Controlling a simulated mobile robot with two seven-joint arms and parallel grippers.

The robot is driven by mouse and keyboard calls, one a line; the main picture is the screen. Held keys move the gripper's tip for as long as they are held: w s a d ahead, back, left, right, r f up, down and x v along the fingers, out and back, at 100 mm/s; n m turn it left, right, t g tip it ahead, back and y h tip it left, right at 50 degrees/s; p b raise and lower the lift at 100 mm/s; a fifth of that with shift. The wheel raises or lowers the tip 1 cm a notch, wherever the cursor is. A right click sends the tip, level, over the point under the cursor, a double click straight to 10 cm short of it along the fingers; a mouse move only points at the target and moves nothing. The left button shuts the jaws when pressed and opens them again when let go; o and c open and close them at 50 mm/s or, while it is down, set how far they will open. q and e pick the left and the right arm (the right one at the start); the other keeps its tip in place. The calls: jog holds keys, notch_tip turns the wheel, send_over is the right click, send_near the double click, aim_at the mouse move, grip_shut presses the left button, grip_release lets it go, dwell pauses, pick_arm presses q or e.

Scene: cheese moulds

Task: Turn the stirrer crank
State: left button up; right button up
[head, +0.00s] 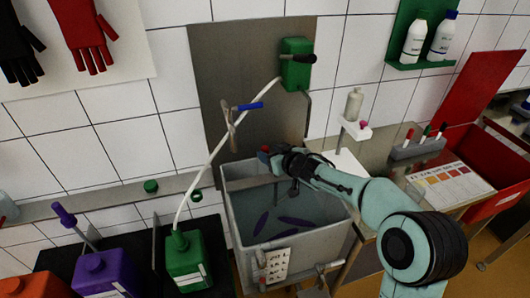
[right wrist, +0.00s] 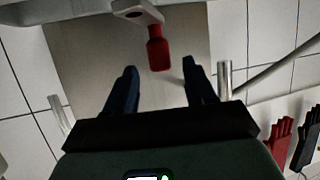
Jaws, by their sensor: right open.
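The crank's red handle (right wrist: 158,52) hangs from a pale grey arm (right wrist: 138,12) in the right wrist view. My right gripper (right wrist: 159,68) is open, its two dark fingers on either side of the handle's end, with gaps on both sides. Nothing is held. In the head view my right gripper (head: 272,157) is over the back rim of a grey vat (head: 340,237), and a bit of the red handle (head: 264,149) shows at its fingertips. The rest of the crank is hidden there. My left gripper is not in view.
Purple pieces (head: 297,221) lie in the vat's liquid. A blue-handled valve (head: 249,106) and a green box (head: 295,66) are on the metal panel behind. Green (head: 187,258) and purple (head: 103,275) jugs stand left. A pen rack (head: 418,148) stands right.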

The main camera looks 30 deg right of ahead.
aim_at(267, 151)
jog(key=shift+x, duration=2.25)
jog(key=shift+c, duration=0.3)
